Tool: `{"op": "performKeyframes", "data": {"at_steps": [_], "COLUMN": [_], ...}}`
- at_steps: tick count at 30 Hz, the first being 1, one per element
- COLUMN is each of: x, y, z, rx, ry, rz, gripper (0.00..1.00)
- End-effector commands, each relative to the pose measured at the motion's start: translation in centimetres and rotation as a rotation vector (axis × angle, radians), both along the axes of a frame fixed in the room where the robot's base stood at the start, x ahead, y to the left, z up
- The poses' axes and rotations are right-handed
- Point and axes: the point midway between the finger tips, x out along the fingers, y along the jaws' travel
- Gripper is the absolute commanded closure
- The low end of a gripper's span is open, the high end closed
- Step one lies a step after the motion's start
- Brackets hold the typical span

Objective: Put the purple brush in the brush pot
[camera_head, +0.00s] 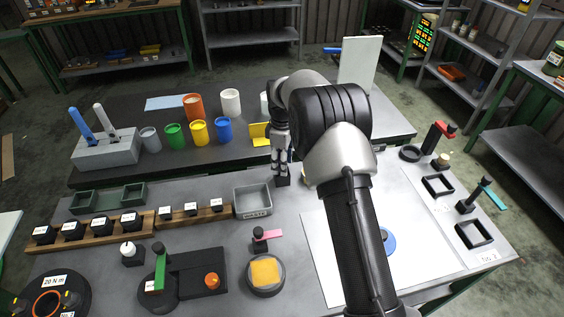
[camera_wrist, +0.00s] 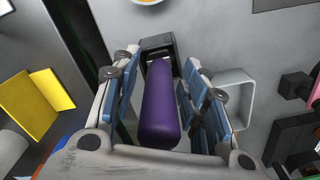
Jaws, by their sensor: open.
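The purple brush, a thick purple cylinder (camera_wrist: 161,105), lies lengthwise between my fingers in the wrist view, with a black block (camera_wrist: 157,45) at its far end. My gripper (camera_wrist: 163,95) is open around it, with blue pads on both sides and a visible gap at the right. In the head view my gripper (camera_head: 282,165) points down near the table edge, and the purple part is hidden there. Which container is the brush pot I cannot tell; an orange pot (camera_head: 194,110) and a white pot (camera_head: 230,103) stand on the back table.
A grey square tray (camera_head: 240,212) sits left of my gripper. A yellow angled piece (camera_head: 260,130) stands just behind it. Green (camera_head: 175,143), yellow (camera_head: 199,140) and blue (camera_head: 224,138) cups stand in a row. A white sheet (camera_head: 318,265) lies under my arm.

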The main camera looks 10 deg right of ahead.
Motion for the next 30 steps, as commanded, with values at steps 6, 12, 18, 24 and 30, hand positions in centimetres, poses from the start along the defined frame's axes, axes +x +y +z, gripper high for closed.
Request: {"op": "performKeyframes", "data": {"at_steps": [6,12,18,24,30], "x": [0.1,0.1,0.0,-0.8,-6.1], "y": [0.0,0.0,0.0,0.0,0.0], "z": [4.4,8.6,11.2,14.0,21.6], "rx": [0.0,0.0,0.0,0.0,0.009], "ry": [-0.006,-0.004,-0.002,-0.02,-0.09], "rz": [0.0,0.0,0.0,-0.038,-0.221], "gripper": [0.59,0.59,0.59,0.59,0.59]}}
